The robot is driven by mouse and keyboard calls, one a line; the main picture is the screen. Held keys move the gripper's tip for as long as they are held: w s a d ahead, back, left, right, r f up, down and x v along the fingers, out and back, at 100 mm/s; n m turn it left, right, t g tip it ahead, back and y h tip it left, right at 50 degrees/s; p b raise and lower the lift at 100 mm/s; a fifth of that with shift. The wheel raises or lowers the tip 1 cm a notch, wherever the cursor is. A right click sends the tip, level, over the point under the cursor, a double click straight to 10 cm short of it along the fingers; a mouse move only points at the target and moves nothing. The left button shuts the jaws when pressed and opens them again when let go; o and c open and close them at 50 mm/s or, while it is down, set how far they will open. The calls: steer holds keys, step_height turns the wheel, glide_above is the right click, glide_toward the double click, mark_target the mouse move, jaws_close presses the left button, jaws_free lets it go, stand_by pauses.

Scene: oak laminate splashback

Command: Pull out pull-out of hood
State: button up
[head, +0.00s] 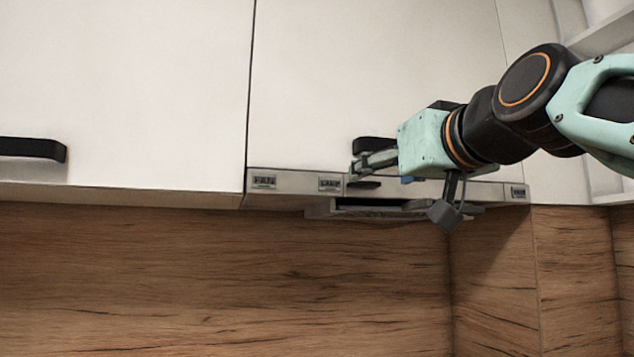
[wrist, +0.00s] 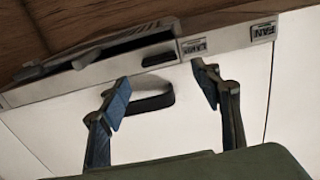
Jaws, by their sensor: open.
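The range hood (head: 292,183) is a slim pale-grey strip below a white cabinet door, with FAN and LAMP labels. It also shows upside down in the wrist view (wrist: 218,42). A small dark grip slot (head: 362,185) is in its front, also visible in the wrist view (wrist: 159,60). A flat grey panel with a dark gap (head: 372,208) sits at its underside; how far the pull-out is out, I cannot tell. My gripper (head: 354,168) is open in front of the hood and door. In the wrist view its fingertips (wrist: 160,77) are apart, with nothing held between them.
A black door handle (wrist: 152,103) lies behind the finger gap, just above the hood; it also shows in the head view (head: 372,145). Another black handle (head: 32,149) is on the left cabinet. The oak splashback (head: 230,270) is below, with free room in front.

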steer(key=w+a, duration=0.1)
steer(key=w, duration=0.5)
steer(key=shift+p, duration=0.3)
steer(key=shift+a, duration=0.1)
